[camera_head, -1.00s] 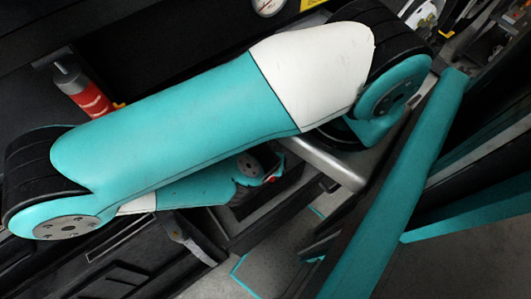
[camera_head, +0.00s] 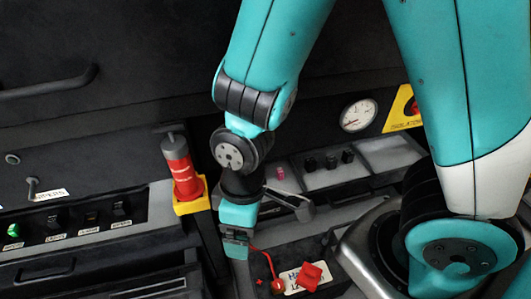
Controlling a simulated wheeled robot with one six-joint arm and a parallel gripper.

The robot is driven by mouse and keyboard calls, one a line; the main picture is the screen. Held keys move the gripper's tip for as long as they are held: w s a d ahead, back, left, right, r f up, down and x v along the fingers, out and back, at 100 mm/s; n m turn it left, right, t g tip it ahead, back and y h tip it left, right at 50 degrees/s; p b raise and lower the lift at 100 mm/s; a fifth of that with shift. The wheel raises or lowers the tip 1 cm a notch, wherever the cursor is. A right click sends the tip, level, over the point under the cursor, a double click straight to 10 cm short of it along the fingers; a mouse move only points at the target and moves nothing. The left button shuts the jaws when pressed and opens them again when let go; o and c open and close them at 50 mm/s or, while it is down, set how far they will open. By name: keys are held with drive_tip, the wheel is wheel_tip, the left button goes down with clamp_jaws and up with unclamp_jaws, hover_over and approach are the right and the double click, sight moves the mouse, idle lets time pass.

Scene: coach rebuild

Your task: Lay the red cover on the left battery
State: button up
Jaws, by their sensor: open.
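A small red angular piece (camera_head: 311,276), which looks like the red cover, lies tilted by a white label (camera_head: 292,282) on a dark battery top. The gripper is apart from this red piece, up and to its left. A plus mark (camera_head: 263,267) shows on the dark surface below the gripper. The batteries are cut off by the bottom edge.
A red cylinder (camera_head: 178,165) on a yellow bracket (camera_head: 191,196) stands close left of my wrist. A switch panel (camera_head: 75,225) is at the left. A grey tray (camera_head: 372,160) with black knobs, a gauge (camera_head: 359,114) and a yellow sign (camera_head: 403,112) are behind.

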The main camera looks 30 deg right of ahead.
wheel_tip(320, 180, up, 18)
drive_tip(key=s+d+m+t+y, duration=0.1)
drive_tip(key=s+d+m+y, duration=0.1)
drive_tip(key=m+y, duration=0.1)
drive_tip(key=shift+s+d, duration=0.4)
drive_tip(key=shift+f, duration=0.15)
